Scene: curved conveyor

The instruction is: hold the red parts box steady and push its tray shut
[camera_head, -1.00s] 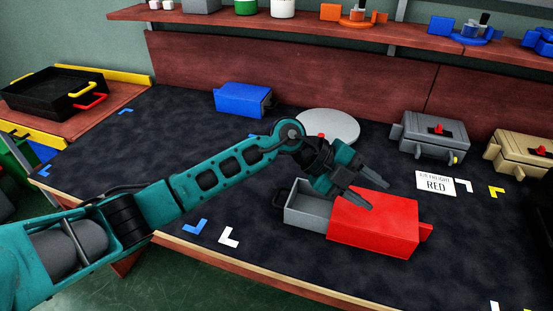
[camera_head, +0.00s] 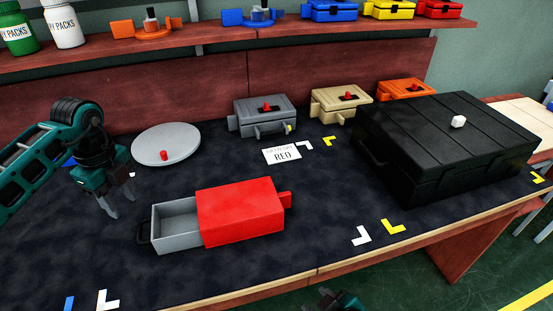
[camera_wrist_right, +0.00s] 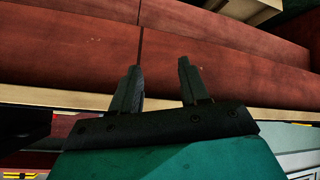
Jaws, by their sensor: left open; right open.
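The red parts box (camera_head: 241,212) lies on the dark table mat, with a red tab on its right end. Its grey tray (camera_head: 177,220) sticks out of the left end, open and empty, with a black handle (camera_head: 144,232) at its far left. My left gripper (camera_head: 123,205) is open and empty, to the left of the tray and above the mat, apart from the handle. My right gripper (camera_wrist_right: 157,82) is open and empty in the right wrist view, facing the table's reddish wooden front. Only a bit of the right arm shows at the bottom of the head view.
A round grey disc with a red knob (camera_head: 166,144) lies behind the tray. A white card reading RED (camera_head: 282,155) lies behind the box. Grey (camera_head: 265,117), tan (camera_head: 341,103) and orange boxes stand at the back. A large black case (camera_head: 445,150) fills the right side.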

